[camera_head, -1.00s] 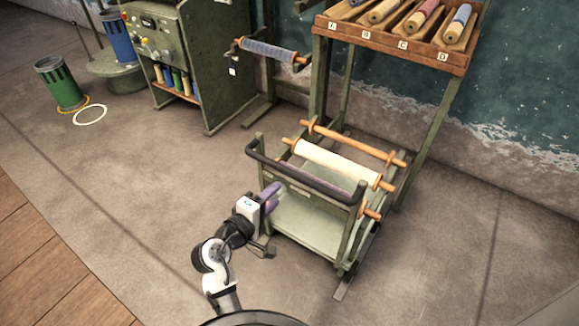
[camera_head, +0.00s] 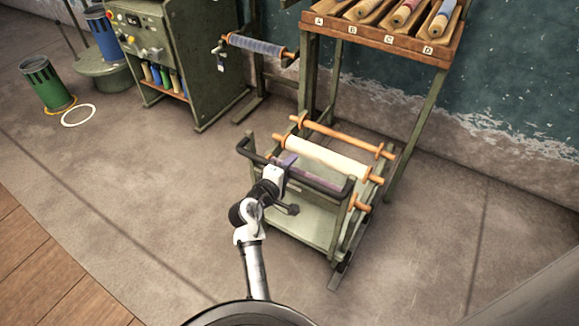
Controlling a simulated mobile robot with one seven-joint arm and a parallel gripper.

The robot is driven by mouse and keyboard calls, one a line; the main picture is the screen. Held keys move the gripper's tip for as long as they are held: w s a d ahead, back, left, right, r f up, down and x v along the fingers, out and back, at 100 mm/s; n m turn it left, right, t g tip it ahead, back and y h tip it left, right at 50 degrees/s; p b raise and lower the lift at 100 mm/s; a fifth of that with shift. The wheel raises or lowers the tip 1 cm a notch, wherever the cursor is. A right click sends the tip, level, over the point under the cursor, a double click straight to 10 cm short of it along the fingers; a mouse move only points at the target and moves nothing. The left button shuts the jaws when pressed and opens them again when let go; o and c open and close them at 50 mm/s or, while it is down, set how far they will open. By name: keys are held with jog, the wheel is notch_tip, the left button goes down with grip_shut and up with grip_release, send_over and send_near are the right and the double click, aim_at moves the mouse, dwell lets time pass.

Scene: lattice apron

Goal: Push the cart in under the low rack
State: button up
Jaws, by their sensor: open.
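The cart (camera_head: 318,228) is a green metal frame with a pale lower deck, a black push handle (camera_head: 318,184) on its near side, and a cream roll (camera_head: 322,158) and wooden bars across it. It stands on the floor in front of the green rack (camera_head: 423,120), whose wooden top tray (camera_head: 385,37) is marked A to D. The cart's far end is close to the rack's legs; I cannot tell whether any of it is under the tray. My gripper (camera_head: 287,163), with purple fingers, is open at the handle's middle. Whether it touches the handle is unclear.
A green bin (camera_head: 47,83) and a white floor ring (camera_head: 78,115) are farther left. The floor left of the cart is clear. A wall stands behind.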

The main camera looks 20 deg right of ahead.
grip_shut()
dwell(0.3)
